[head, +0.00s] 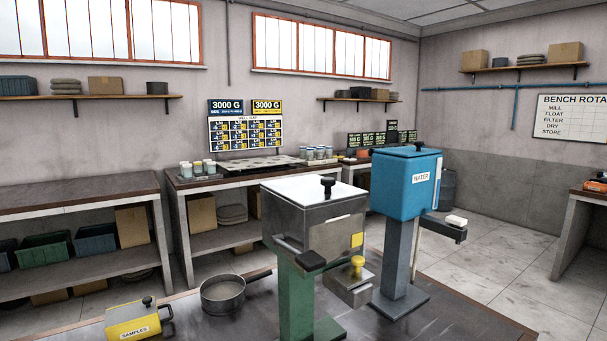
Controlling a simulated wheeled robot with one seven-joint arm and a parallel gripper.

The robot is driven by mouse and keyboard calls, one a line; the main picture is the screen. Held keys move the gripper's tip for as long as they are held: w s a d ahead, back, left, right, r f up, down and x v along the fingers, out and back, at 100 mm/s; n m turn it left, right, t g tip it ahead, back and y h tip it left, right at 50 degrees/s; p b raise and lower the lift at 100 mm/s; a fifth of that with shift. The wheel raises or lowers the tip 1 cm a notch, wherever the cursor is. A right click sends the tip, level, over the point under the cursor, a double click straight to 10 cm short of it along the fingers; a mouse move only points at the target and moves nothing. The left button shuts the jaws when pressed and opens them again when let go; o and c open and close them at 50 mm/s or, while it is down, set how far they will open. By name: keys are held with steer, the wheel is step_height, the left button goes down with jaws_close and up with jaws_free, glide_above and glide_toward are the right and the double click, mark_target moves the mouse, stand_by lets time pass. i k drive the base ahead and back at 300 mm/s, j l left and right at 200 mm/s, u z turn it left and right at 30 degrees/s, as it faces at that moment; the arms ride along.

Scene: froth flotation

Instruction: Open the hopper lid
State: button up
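The hopper (309,238) is a grey steel box on a green post, near the middle of the head view. Its pale, shiny lid (297,190) lies flat over the top and looks closed. A black knob (328,183) stands up at the lid's right side. A yellow square marks the hopper's right face, and a yellow-knobbed fitting (356,268) sits low at its right. My gripper is not in view, so its state and distance from the lid do not show.
A blue water tank (404,192) on a grey post stands close behind right, with its own black-knobbed lid. A round pan (222,292) and a yellow samples box (138,320) stand on the dark table (428,318). The air above the hopper looks clear.

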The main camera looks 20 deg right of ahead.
mark_target(306, 192)
steer(key=i+l+z, duration=0.15)
steer(key=l, duration=0.25)
steer(key=i+l+z, duration=0.1)
steer(key=l, duration=0.3)
steer(key=i+l+z, duration=0.15)
steer(key=l, duration=0.2)
steer(key=i+l+z, duration=0.15)
steer(key=i+l, duration=0.1)
steer(key=l, duration=0.1)
